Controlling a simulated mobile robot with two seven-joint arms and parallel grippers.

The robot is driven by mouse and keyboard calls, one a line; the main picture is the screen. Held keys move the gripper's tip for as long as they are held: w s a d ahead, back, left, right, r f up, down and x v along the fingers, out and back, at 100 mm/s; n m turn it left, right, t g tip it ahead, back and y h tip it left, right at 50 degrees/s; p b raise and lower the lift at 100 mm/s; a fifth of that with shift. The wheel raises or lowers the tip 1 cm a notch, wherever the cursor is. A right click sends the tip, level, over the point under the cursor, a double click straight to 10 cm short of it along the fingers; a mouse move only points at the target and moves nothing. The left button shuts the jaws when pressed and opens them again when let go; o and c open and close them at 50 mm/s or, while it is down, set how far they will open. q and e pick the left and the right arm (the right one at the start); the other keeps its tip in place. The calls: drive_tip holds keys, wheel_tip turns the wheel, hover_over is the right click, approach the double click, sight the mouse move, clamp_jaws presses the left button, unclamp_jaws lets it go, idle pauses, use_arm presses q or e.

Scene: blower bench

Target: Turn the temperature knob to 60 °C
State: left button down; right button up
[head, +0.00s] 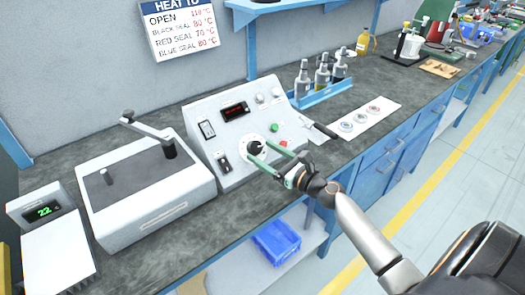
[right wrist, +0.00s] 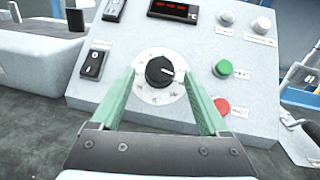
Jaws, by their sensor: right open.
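The temperature knob (right wrist: 160,71) is black with a white pointer line on a pale round dial (right wrist: 152,94), on the sloped front of a white control box (head: 213,122). The pointer aims to the right in the right wrist view; the dial marks are too small to read. In the head view the knob (head: 254,148) is at the middle. My right gripper (right wrist: 163,80) has green fingers, open, one on each side of the knob and apart from it in the picture. It also shows in the head view (head: 262,151). The red display (head: 236,111) is lit but unreadable. My left gripper is out of view.
A green button (right wrist: 223,68), a red button (right wrist: 221,106) and black switches (right wrist: 93,64) sit around the dial. A lidded machine (head: 145,190) stands left of the box. A blue bottle tray (head: 322,94) and white mat (head: 358,122) are at the right.

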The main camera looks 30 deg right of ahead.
drive_tip(key=shift+w+a, duration=0.1)
drive_tip(key=shift+w, duration=0.4)
clamp_jaws()
idle(0.4)
